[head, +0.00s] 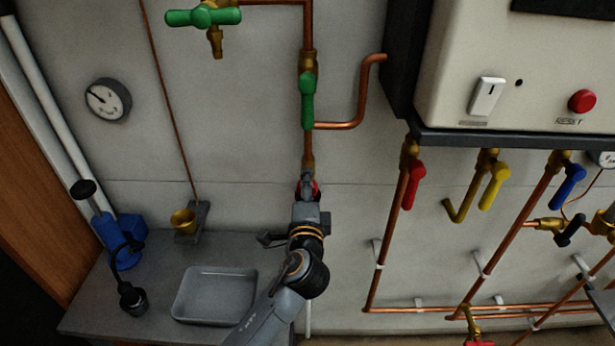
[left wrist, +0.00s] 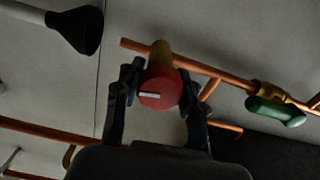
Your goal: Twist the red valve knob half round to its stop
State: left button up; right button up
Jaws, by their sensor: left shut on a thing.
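The red valve knob (left wrist: 160,90) is round with a white mark across its face, and sits on a brass fitting on the copper pipe. In the left wrist view it lies between the two fingers of my left gripper (left wrist: 158,84), which is shut on it. In the head view my left gripper (head: 308,186) reaches up to the pipe and hides most of the knob; only a little red (head: 316,188) shows at its fingers.
Above the knob is a green valve handle (head: 308,100) on the same pipe. A grey tray (head: 214,295) and a blue pump (head: 118,238) stand on the bench at left. Red (head: 413,185), yellow (head: 494,187) and blue (head: 568,181) levers hang under the boiler (head: 450,70) at right.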

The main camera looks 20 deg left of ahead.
pick_arm(q)
jog(key=shift+m+p, duration=0.65)
jog(key=shift+m, duration=0.45)
jog(key=o, duration=1.2)
jog(key=shift+s+d+f, duration=0.1)
jog(key=shift+s+d, duration=0.05)
jog(key=shift+s, duration=0.2)
jog(key=v, duration=1.1)
jog(key=shift+s, duration=0.1)
